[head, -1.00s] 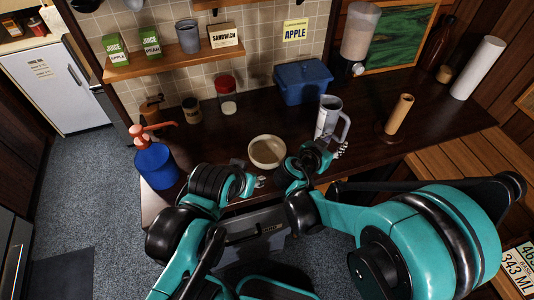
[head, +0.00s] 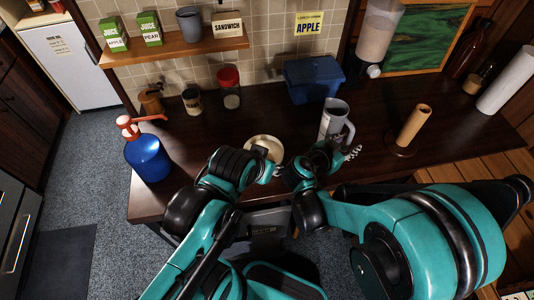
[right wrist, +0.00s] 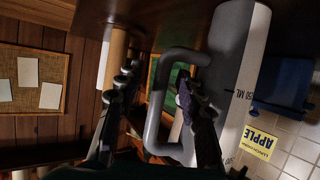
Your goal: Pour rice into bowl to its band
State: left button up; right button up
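The cream bowl (head: 262,141) sits near the counter's front edge, its lower part hidden behind my left arm; its inside band cannot be made out. My left gripper (head: 276,170) is at the bowl's near right side; its opening is unclear. A grey jug (head: 331,115) with volume marks stands upright to the right of the bowl. My right gripper (head: 345,153) is at its handle. In the right wrist view, the jug (right wrist: 232,85) is close, and the open fingers (right wrist: 158,95) straddle the handle's upright bar without visibly gripping it. The jug's contents are hidden.
A clear dispenser with pale contents (head: 377,35) stands at the back, near a blue bin (head: 312,80). A brown roll on a stand (head: 411,125) is right of the jug. A blue pump bottle (head: 148,157) stands at left. The counter between bottle and bowl is clear.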

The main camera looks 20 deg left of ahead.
aim_at(350, 135)
jog(key=shift+s, duration=0.1)
jog(key=shift+c, duration=1.3)
grip_shut()
jog(key=shift+r, duration=0.2)
jog(key=shift+r+p, duration=1.9)
jog(key=shift+r, duration=0.5)
